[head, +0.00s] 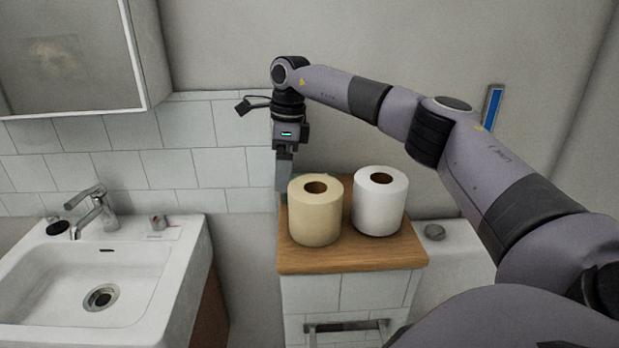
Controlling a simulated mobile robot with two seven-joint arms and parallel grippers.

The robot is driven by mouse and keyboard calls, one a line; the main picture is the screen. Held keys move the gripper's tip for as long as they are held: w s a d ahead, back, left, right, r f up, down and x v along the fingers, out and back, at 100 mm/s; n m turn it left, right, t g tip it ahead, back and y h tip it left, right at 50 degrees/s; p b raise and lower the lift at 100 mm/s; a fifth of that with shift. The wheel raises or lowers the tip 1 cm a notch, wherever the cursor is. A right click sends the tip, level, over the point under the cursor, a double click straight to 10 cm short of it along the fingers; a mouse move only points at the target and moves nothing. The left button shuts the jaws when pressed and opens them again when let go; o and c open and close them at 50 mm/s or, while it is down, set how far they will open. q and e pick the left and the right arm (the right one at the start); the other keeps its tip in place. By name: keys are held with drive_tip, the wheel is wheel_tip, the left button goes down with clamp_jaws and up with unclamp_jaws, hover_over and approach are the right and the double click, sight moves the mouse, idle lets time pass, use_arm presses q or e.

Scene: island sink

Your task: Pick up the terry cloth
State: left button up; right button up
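My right arm comes in from the right, and its gripper (284,182) points down at the left rear of a wooden ledge (350,258). The fingers are beside and behind the cream paper roll (316,222). A small bit of teal-coloured material (294,196) shows between the fingers and this roll. It may be the terry cloth, but most of it is hidden. I cannot tell whether the fingers touch it or how far apart they are. My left gripper is not in view.
A white paper roll (380,204) stands on the ledge, right of the cream roll. A white sink (150,268) with a metal tap (100,210) is at the left, with a gap before the ledge. A mirror cabinet (70,60) hangs above. A tiled wall is close behind.

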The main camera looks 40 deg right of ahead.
drive_tip(key=shift+g+h, duration=0.3)
drive_tip(key=shift+h, duration=0.5)
drive_tip(key=d+r, duration=0.1)
drive_tip(key=d, duration=0.1)
drive_tip(key=s+d+r, duration=0.1)
drive_tip(key=d, duration=0.1)
drive_tip(key=d+r, duration=0.1)
drive_tip(key=d, duration=0.1)
drive_tip(key=shift+s+d, duration=0.15)
drive_tip(key=shift+d+f, duration=0.1)
drive_tip(key=shift+f, duration=0.3)
drive_tip(key=f, duration=0.4)
drive_tip(key=f+p, duration=0.1)
drive_tip(key=f, duration=0.1)
drive_tip(key=shift+s+a, duration=0.25)
drive_tip(key=shift+s, duration=0.05)
drive_tip(key=c, duration=1)
